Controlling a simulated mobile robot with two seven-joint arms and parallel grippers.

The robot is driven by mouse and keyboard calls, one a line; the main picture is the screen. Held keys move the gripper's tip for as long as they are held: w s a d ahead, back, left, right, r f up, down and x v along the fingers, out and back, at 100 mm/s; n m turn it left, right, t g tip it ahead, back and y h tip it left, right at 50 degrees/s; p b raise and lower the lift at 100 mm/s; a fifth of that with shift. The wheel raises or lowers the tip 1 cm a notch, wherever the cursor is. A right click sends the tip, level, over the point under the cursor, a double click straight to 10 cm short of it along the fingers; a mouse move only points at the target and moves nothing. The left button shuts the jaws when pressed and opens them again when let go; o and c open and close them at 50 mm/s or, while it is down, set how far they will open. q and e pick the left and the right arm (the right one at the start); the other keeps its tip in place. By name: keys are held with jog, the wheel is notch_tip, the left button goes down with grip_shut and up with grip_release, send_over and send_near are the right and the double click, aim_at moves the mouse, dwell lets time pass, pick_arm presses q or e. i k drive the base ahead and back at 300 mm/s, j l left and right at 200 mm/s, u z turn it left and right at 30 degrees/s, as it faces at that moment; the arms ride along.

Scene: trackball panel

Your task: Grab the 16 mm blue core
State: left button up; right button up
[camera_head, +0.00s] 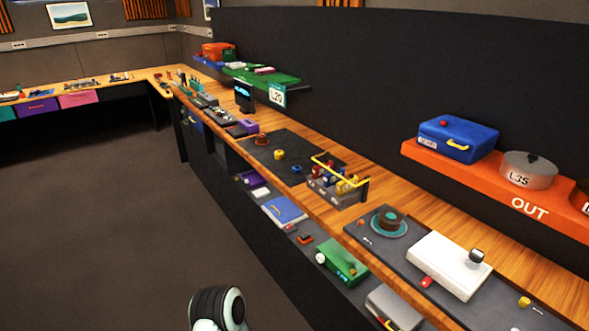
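No label in view reads 16 mm, so I cannot tell for sure which thing is the blue core. A small dark blue piece (297,169) lies on the dark mat (275,146) in the middle of the long bench, beside a yellow piece (279,155) and a brown and purple piece (261,140). Just to the right, a grey tray with a yellow handle (325,186) holds small red, blue and yellow parts. A rounded part of my own body shows at the bottom edge. Neither gripper's fingers are in view.
The wooden bench (420,222) runs along a dark wall panel. A white box (450,264) and a teal-ringed disc (388,222) stand on its near part. An orange OUT shelf (450,173) holds a blue case (459,139). Lower shelves hold more items. The floor (130,220) at left is clear.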

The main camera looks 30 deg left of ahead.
aim_at(296, 168)
jog(key=i+j, duration=0.15)
jog(key=j, duration=0.2)
jog(key=i+j, duration=0.1)
jog(key=j, duration=0.25)
jog(key=i+j, duration=0.15)
jog(key=j, duration=0.2)
jog(key=i+j, duration=0.1)
jog(key=j, duration=0.25)
jog(key=i+j, duration=0.15)
jog(key=j, duration=0.2)
jog(key=i+j, duration=0.15)
jog(key=j, duration=0.2)
